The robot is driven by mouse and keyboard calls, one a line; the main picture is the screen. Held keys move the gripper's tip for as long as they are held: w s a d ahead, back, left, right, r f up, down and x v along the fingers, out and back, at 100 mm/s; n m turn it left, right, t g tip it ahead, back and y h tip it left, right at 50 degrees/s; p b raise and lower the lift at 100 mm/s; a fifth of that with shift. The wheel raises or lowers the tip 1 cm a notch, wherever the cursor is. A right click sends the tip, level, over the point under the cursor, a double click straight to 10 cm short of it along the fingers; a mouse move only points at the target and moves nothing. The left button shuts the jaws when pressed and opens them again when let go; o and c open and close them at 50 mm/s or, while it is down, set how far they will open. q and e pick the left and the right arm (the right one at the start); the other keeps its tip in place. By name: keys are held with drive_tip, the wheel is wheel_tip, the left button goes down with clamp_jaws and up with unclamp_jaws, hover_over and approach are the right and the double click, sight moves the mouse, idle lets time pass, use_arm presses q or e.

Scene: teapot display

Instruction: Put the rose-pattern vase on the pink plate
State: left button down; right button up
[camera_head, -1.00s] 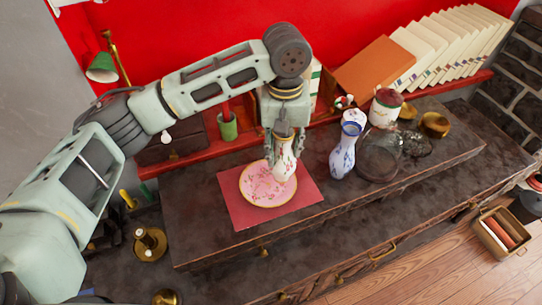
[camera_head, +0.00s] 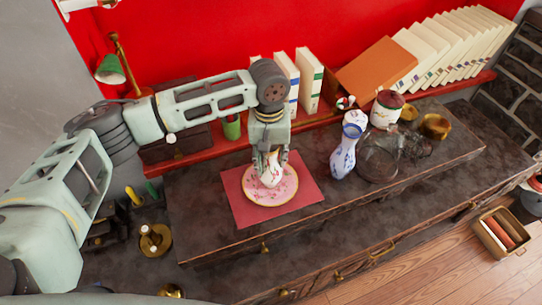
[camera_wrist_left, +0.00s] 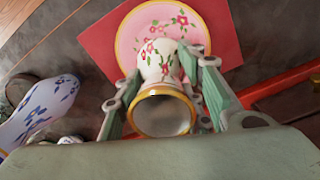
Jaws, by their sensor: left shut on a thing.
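The rose-pattern vase (camera_head: 272,172) is white with pink flowers and a gold rim. My left gripper (camera_head: 270,160) is shut on its upper part and holds it upright over the pink plate (camera_head: 287,191). In the left wrist view, the vase (camera_wrist_left: 158,66) sits between the fingers of the left gripper (camera_wrist_left: 163,88), its open mouth facing the camera. The pink plate (camera_wrist_left: 140,32) has a gold rim and roses and lies beyond the vase's base. I cannot tell whether the base touches the plate. My right gripper is not in view.
The plate lies on a red mat (camera_head: 302,206) on the dark cabinet top. A blue-pattern vase (camera_head: 343,156), a glass vessel (camera_head: 378,161) and a lidded jar (camera_head: 385,108) stand to the right. Books (camera_head: 310,80) stand on the red shelf behind.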

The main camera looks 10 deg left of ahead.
use_arm(q)
drive_tip(key=c, duration=1.2)
unclamp_jaws()
drive_tip(key=shift+o, duration=0.2)
drive_tip(key=shift+r, duration=0.4)
wheel_tip(320, 180, up, 10)
drive_tip(key=b, duration=0.3)
drive_tip(key=shift+a+r, duration=0.1)
drive_tip(key=shift+r, duration=0.6)
